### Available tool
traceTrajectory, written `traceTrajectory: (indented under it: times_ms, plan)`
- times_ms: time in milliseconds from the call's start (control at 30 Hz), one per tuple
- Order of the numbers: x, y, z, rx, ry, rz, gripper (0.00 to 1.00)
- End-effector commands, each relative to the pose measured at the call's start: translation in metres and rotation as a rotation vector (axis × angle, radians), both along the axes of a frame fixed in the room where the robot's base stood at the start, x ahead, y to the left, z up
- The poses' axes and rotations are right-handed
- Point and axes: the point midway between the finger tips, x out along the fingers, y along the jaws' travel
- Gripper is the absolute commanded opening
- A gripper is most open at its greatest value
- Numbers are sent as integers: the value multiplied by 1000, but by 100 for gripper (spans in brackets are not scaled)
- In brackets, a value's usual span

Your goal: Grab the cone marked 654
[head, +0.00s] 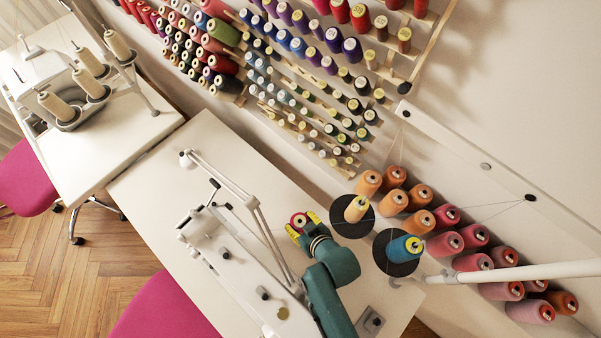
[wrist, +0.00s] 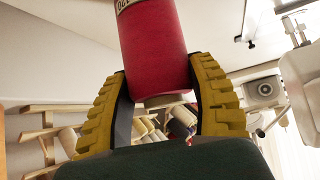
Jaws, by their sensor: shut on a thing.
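My gripper (head: 302,223) is above the white sewing table in the head view, its yellow fingers on both sides of a red thread cone (head: 299,219). In the wrist view the red cone (wrist: 155,50) sits between the two ridged yellow fingers, which press on its lower sides. A pale label (wrist: 125,4) is on the cone at the picture's top edge; it is cut off and its number cannot be read. The cone's far end is out of the wrist view.
A wall rack (head: 397,87) with rows of colored cones stands behind. Orange and pink cones (head: 445,244) are at the right. Cream (head: 356,209) and blue (head: 404,249) spools stand on black discs beside my arm. A white sewing machine (head: 235,255) is left of my gripper.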

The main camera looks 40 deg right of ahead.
Motion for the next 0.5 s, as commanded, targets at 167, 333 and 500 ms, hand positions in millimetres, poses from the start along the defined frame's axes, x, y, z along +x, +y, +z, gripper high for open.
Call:
traceTrajectory:
  times_ms: [167, 333, 500]
  plan:
    - [1, -1, -11, -2, -5, 0, 18]
    - [1, -1, -11, -2, -4, 0, 18]
    - [0, 0, -14, -2, -1, 0, 72]
